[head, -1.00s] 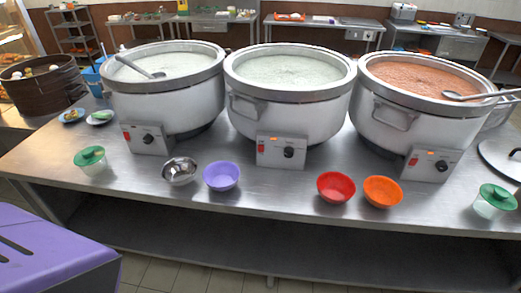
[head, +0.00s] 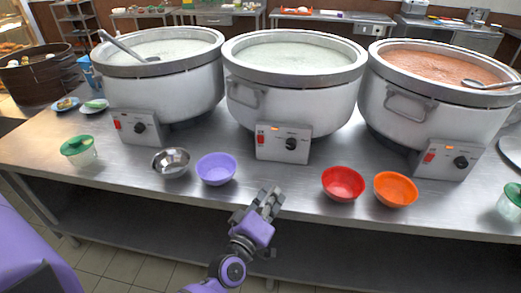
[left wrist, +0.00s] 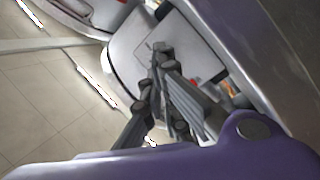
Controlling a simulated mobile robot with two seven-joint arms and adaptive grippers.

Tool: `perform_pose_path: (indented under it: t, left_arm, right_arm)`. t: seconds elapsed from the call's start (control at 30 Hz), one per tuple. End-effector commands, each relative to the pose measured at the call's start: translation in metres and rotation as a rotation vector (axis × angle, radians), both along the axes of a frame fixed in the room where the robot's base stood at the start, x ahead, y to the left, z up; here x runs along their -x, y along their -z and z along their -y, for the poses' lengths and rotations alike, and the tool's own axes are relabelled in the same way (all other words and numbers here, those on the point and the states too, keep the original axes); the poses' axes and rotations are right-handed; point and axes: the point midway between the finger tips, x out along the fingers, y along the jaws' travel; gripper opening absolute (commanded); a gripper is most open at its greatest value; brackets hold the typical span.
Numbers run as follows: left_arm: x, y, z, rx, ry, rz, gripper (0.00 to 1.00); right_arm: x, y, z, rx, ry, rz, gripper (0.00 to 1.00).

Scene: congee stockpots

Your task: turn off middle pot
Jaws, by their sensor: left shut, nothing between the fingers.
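The middle pot (head: 290,105) is a large pale stockpot of whitish congee, standing on the steel table. Its control box (head: 284,143) at the front has a red switch (head: 260,138) on the left and a black knob (head: 291,143) on the right. I cannot tell the switch's position. My right gripper is not in view.
A purple bowl (head: 216,168), steel bowl (head: 171,162), red bowl (head: 343,183) and orange bowl (head: 395,188) stand near the table's front edge. Pots with similar boxes flank the middle one: left pot (head: 165,95), right pot (head: 435,105). The table is clear between the purple and red bowls.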

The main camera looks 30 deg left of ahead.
Motion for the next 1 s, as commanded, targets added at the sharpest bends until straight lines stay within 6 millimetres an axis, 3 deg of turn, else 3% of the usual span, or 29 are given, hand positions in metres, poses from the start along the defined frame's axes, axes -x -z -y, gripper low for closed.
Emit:
perform_pose_path:
  t: [0.1, 0.33, 0.77, 1.0]
  left_arm:
    - [-0.020, -0.017, -0.031, 0.244, -0.096, 0.082, 0.00]
    - [-0.015, -0.015, -0.075, 0.523, -0.231, 0.136, 0.00]
    - [-0.013, -0.016, -0.082, 0.566, -0.254, 0.153, 0.00]
    - [-0.037, -0.021, -0.088, 0.565, -0.252, 0.156, 0.00]
  right_arm:
    - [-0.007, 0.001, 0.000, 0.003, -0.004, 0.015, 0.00]
    - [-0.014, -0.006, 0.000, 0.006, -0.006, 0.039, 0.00]
    - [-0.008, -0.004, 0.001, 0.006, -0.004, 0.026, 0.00]
    - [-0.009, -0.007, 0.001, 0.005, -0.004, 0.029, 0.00]
